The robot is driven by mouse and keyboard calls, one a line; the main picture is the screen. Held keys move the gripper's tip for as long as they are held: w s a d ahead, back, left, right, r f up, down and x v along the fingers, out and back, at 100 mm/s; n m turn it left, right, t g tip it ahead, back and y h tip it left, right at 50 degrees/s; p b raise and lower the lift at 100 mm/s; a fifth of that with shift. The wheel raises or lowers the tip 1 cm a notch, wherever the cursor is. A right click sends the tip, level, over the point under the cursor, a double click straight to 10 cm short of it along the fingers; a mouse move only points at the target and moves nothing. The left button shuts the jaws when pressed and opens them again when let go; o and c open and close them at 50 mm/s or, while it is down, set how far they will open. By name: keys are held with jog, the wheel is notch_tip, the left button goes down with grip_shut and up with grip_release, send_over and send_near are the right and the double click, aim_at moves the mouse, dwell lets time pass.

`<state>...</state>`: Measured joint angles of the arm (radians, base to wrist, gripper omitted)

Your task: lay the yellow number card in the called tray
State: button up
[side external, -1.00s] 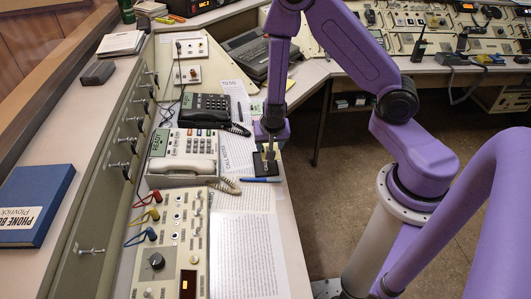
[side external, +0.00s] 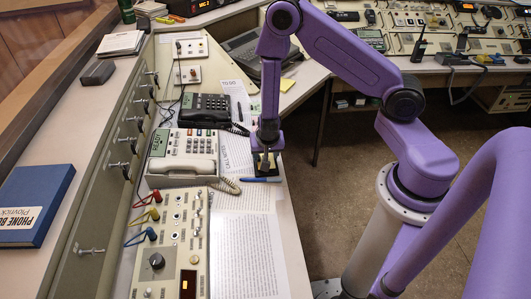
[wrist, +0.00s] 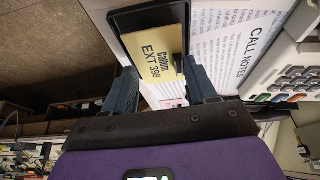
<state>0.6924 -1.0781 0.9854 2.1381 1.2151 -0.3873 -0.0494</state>
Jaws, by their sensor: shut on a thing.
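The yellow number card (wrist: 155,50), printed "Callum EXT 398", is between the two fingers of my gripper (wrist: 160,84) in the wrist view. My gripper is shut on it. A black tray (wrist: 120,20) lies beneath and beyond the card, which overlaps much of it. I cannot tell whether the card touches the tray floor. In the side view my gripper (side external: 265,163) points down over the small black tray (side external: 274,178) at the desk's right edge; the card is mostly hidden there.
A beige telephone (side external: 182,155) with a coiled cord stands left of the tray, and a black telephone (side external: 205,108) behind it. A blue pen (side external: 259,181) lies just in front. Printed sheets (side external: 245,250) cover the desk nearer the camera. The desk edge drops off at right.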

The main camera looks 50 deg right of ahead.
jog(key=shift+f, duration=0.55)
jog(key=o, duration=1.1)
jog(key=shift+c, duration=0.2)
